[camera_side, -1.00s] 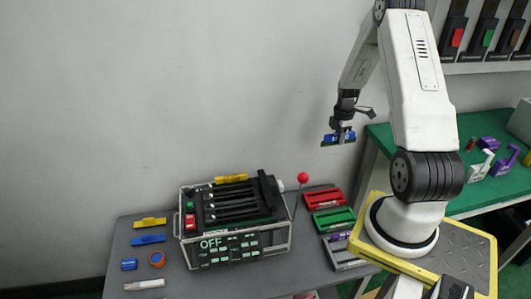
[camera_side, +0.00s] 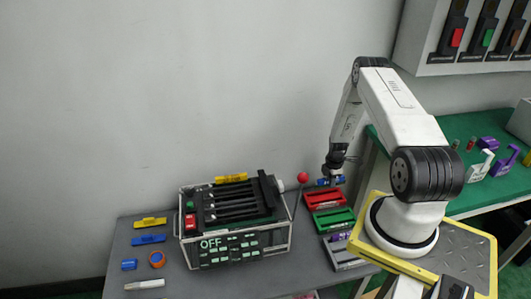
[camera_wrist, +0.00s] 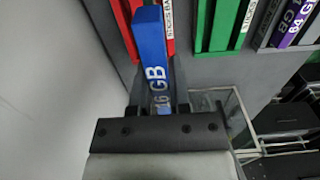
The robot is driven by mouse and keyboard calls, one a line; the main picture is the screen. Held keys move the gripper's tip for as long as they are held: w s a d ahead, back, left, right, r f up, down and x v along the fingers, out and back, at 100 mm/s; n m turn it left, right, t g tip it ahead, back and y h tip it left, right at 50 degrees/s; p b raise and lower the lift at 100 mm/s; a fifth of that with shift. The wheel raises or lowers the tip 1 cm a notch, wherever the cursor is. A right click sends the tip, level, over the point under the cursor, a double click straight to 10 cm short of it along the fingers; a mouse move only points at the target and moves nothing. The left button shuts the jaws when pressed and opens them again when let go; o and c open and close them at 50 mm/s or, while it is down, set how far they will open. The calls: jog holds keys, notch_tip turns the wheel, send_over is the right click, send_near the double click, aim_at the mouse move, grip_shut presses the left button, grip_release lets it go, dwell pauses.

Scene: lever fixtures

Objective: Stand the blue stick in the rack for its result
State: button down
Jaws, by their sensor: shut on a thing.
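The blue stick (camera_wrist: 151,42), marked "16 GB", is held between the fingers of my gripper (camera_wrist: 157,92), and it points away from the wrist. In the side view the stick (camera_side: 326,181) shows small and blue under my gripper (camera_side: 332,180), near the red rack (camera_side: 324,199). The stick's far end overlaps the red rack (camera_wrist: 170,30) in the wrist view; I cannot tell whether they touch. The green rack (camera_side: 336,219) lies in front of the red one, and the grey rack (camera_side: 345,264), with a purple stick (camera_side: 341,238), is nearest. Rack labels are partly readable.
The tester box (camera_side: 236,252) shows "OFF" and has a yellow stick (camera_side: 231,178) at its back. A red-knobbed lever (camera_side: 303,178) stands beside it, close to my gripper. A yellow piece (camera_side: 150,222) and a blue piece (camera_side: 148,239) lie at the left. A wall is behind.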

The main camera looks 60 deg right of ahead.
aim_at(328, 196)
jog(key=shift+f, duration=0.7)
jog(key=shift+f, duration=0.1)
jog(key=shift+f, duration=2.75)
jog(key=shift+f, duration=1.2)
jog(key=shift+c, duration=2.4)
grip_release()
jog(key=shift+r, duration=0.15)
jog(key=shift+r, duration=3.8)
